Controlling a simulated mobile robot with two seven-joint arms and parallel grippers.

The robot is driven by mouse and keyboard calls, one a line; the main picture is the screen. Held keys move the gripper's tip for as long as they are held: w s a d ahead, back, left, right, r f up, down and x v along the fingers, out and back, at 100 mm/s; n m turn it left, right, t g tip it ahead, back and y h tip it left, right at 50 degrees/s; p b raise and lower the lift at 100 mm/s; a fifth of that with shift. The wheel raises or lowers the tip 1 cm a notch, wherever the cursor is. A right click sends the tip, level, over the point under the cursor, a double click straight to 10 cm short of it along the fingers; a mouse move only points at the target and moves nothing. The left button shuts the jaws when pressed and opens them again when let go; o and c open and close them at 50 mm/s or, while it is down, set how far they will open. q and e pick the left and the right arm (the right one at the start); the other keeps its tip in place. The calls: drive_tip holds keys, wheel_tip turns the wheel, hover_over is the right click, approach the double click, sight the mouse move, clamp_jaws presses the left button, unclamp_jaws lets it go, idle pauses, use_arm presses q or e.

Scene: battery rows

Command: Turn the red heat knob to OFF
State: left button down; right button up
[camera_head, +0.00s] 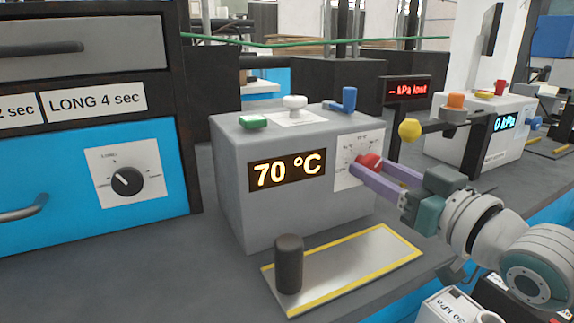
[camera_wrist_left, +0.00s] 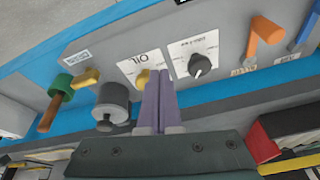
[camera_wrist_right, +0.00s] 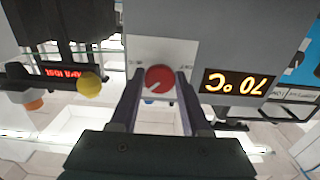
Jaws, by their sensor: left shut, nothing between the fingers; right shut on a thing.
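The red heat knob (camera_head: 369,162) sits on a white dial plate (camera_head: 346,180) on the front of a grey box (camera_head: 230,205). The box's display (camera_head: 287,170) reads 70 °C. My right gripper (camera_head: 365,163) is shut on the red knob, one finger on each side. In the right wrist view the knob (camera_wrist_right: 159,78) lies between the fingertips, with a pale pointer line on its face. The dial's lettering is too small to read and partly hidden. My left gripper (camera_wrist_left: 158,75) is shut and empty in the left wrist view, away from the box.
A green button (camera_head: 253,122), a white knob (camera_head: 294,103) and a blue lever (camera_head: 349,99) are on top of the box. A dark cylinder (camera_head: 289,264) stands on a yellow-edged plate (camera_head: 355,270) in front. A yellow ball (camera_head: 409,130) is near my right arm.

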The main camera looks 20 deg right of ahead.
clamp_jaws()
